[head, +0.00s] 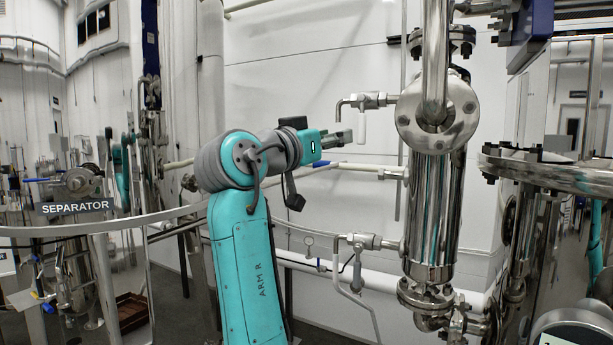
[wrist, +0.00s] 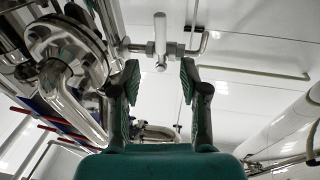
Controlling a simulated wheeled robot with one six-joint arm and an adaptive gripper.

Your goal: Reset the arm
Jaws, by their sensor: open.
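My teal arm rises in the middle of the head view, and my gripper (head: 337,139) points right toward the steel column. In the wrist view my gripper (wrist: 160,80) is open, its two ridged fingers spread with nothing held between them. A small valve with a white handle (head: 362,126) sits on a pipe just right of the gripper in the head view. In the wrist view this valve handle (wrist: 160,40) shows beyond and between the fingertips, apart from them as far as I can see.
A polished vertical steel column (head: 436,200) with flanges stands to the right of my arm. A lower valve (head: 362,241) joins it by a pipe. A separator tank with a sign (head: 76,206) is at left. A large flanged vessel (head: 550,172) fills the right. White wall lies behind.

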